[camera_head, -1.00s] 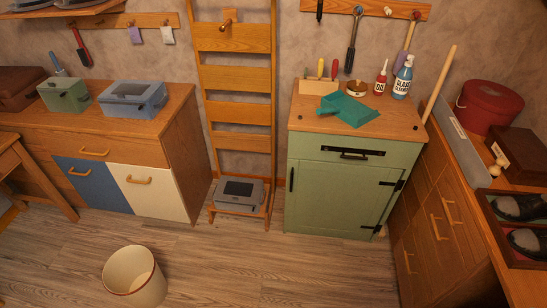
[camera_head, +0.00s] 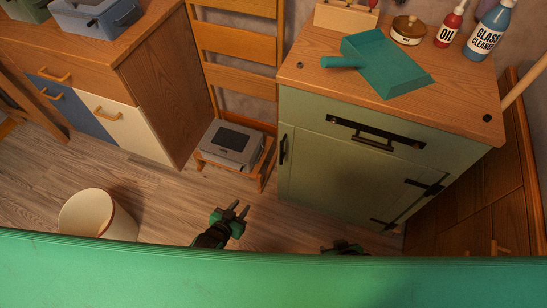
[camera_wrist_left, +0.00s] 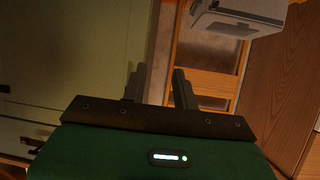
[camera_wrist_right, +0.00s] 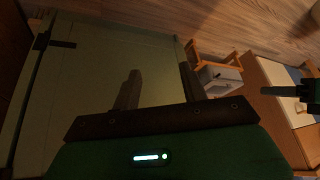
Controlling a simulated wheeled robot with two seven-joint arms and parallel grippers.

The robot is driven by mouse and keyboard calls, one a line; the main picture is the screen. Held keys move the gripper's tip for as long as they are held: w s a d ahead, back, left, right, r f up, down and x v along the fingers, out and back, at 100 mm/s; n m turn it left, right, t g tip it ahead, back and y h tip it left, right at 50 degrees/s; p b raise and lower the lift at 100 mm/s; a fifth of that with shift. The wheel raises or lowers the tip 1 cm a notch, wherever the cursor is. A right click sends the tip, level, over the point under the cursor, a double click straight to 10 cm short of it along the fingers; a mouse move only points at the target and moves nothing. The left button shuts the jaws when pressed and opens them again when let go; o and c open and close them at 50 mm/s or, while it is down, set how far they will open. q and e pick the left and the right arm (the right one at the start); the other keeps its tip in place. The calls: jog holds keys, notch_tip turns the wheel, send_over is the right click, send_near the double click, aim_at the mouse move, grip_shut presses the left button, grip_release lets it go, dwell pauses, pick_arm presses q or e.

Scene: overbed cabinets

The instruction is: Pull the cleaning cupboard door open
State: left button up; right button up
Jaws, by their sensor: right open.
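The green cleaning cupboard door (camera_head: 335,175) is shut, below a drawer with a black handle. Its upright black handle (camera_head: 283,149) is at the door's left edge, and black hinges (camera_head: 425,187) are on the right. My left gripper (camera_head: 240,208) is open and empty, left of and below the handle, apart from it; its two spread fingers show in the left wrist view (camera_wrist_left: 157,78). My right gripper (camera_head: 343,244) is low before the door, mostly hidden by my green body. The right wrist view shows its fingers (camera_wrist_right: 160,78) open and empty, with the door panel behind.
A teal dustpan (camera_head: 385,65) lies on the cupboard top. A wooden ladder rack with a grey box (camera_head: 232,145) stands left of the cupboard. A white bin (camera_head: 88,213) stands on the floor at left. Wooden drawers (camera_head: 470,210) stand close on the right.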

pick_arm(q)
jog(key=w+d+r+t+h+b, duration=0.2)
jog(key=w+d+r+b, duration=0.1)
jog(key=r, duration=0.2)
jog(key=m+t+h+b, duration=0.1)
jog(key=t+h+b, duration=0.1)
jog(key=b, duration=0.1)
send_near(281, 151)
jog(key=shift+b+x, duration=0.95)
jog(key=shift+x, duration=4.4)
pick_arm(e)
jog(key=w+a+r+t+y, duration=0.1)
jog(key=a+r+t, duration=0.1)
jog(key=r, duration=0.5)
jog(key=w+a+r+t+y, duration=0.1)
jog(key=a+r+t, duration=0.1)
jog(key=r, duration=0.5)
jog(key=shift+a+t+y, duration=0.3)
jog(key=shift+a+t, duration=0.1)
jog(key=shift+a, duration=0.05)
jog(key=shift+w+r, duration=0.1)
pick_arm(q)
jog(key=shift+a, duration=0.1)
grip_shut()
